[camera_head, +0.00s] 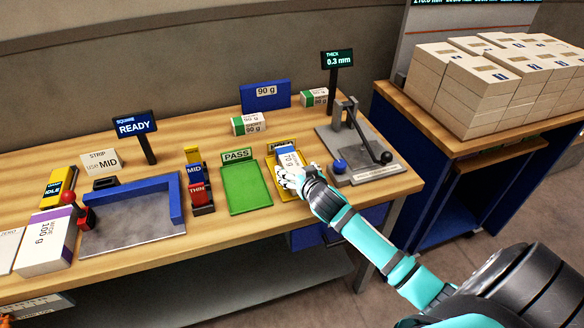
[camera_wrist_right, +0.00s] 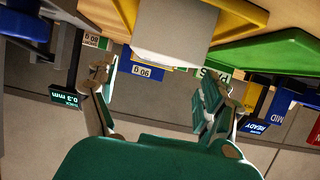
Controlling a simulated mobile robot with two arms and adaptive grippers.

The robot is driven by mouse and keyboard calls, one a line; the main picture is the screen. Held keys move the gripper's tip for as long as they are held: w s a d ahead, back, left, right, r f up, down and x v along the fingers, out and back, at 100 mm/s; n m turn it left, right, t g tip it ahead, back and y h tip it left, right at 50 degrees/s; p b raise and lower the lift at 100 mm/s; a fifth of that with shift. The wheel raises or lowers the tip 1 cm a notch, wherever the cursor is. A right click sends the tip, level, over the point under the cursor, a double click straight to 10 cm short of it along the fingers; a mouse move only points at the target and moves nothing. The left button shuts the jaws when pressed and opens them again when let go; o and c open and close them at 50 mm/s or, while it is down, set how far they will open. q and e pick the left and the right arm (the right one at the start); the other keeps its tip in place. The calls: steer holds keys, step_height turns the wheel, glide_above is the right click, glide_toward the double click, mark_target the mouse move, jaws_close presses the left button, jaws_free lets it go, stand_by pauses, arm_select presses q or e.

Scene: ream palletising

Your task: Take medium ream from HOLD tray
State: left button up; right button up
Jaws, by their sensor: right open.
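The HOLD tray (camera_head: 274,180) is yellow and stands on the bench right of the green PASS tray (camera_head: 246,188). A white ream with a blue label (camera_head: 290,157) lies in it, partly hidden by my right gripper (camera_head: 288,179). In the right wrist view the ream's pale end (camera_wrist_right: 172,42) shows ahead, roughly between the spread fingers of my right gripper (camera_wrist_right: 155,85). The yellow tray edge (camera_wrist_right: 240,14) is beside it. The right gripper is open; I cannot tell whether a finger touches the ream. My left gripper is not in view.
A grey gauge with a lever (camera_head: 360,150) stands close right of the HOLD tray. MID and THIN blocks (camera_head: 198,185) stand left of PASS. Stacked reams (camera_head: 480,85) fill the right table.

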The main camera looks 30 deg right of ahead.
mark_target(292, 163)
steer(key=shift+d+p+x, duration=0.2)
steer(key=shift+p+x, duration=0.35)
steer(key=shift+x, duration=1.85)
steer(key=shift+s+r, duration=0.1)
steer(key=c, duration=1.6)
